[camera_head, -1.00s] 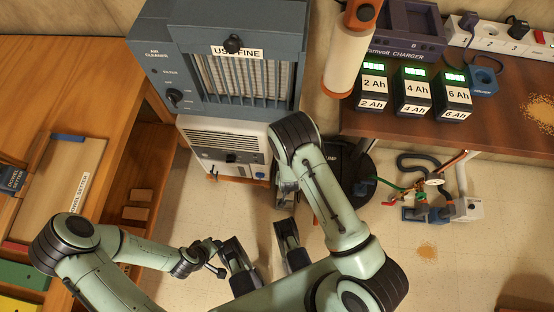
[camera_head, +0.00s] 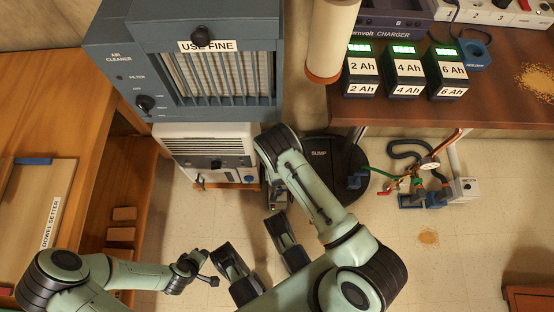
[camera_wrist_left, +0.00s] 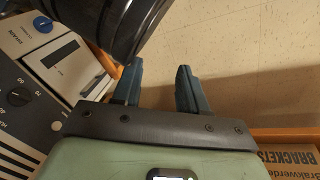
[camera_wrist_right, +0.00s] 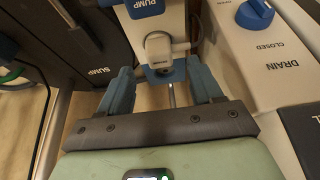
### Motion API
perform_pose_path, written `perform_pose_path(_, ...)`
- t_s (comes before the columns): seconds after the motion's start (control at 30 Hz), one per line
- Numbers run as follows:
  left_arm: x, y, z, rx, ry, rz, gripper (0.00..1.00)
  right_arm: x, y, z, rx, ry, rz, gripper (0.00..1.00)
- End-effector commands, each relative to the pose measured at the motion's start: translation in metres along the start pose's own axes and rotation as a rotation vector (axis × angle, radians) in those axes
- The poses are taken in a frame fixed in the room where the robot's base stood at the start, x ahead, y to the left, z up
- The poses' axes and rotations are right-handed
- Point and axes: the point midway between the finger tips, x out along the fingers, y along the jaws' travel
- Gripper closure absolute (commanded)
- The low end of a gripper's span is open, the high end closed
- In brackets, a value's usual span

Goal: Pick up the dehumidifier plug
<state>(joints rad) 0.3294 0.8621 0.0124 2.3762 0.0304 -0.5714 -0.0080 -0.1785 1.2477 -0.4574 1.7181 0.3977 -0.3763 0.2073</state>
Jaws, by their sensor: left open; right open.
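The white dehumidifier (camera_head: 212,158) stands on the floor under the blue-grey air cleaner; its dial panel also shows in the left wrist view (camera_wrist_left: 45,75). In the right wrist view a pale grey plug (camera_wrist_right: 162,47) sits on a white and blue fitting ahead of my open, empty right gripper (camera_wrist_right: 158,68). The fingers stand either side of its line, apparently apart from it. I cannot read whose plug it is. In the head view the right gripper (camera_head: 278,198) is low beside the dehumidifier, partly hidden by its arm. My left gripper (camera_wrist_left: 158,72) is open and empty over bare floor.
A black sump lid (camera_head: 330,165) lies right of my right arm. Pipes with a gauge (camera_head: 430,165) stand farther right. The right wrist view shows a white drain box (camera_wrist_right: 262,55) with a blue knob close by. A brackets box (camera_wrist_left: 290,160) is at lower right.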

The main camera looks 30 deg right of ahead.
Motion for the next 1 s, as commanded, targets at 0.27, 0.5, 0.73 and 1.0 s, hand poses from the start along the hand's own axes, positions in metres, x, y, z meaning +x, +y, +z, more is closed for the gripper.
perform_pose_path(0.27,0.014,-0.016,0.021,-0.017,-0.066,-0.029,0.57,0.026,0.000,0.001,0.000,-0.002,0.000,0.35)
perform_pose_path(0.5,0.013,-0.016,0.020,-0.017,-0.066,-0.029,0.57,0.025,0.000,0.001,0.000,-0.002,-0.001,0.48)
perform_pose_path(0.73,0.013,-0.016,0.020,-0.017,-0.065,-0.029,0.57,0.025,0.000,0.001,0.000,-0.001,-0.001,1.00)
perform_pose_path(1.0,0.012,-0.015,0.019,-0.016,-0.060,-0.027,0.57,0.022,0.000,-0.001,0.000,-0.001,-0.001,1.00)
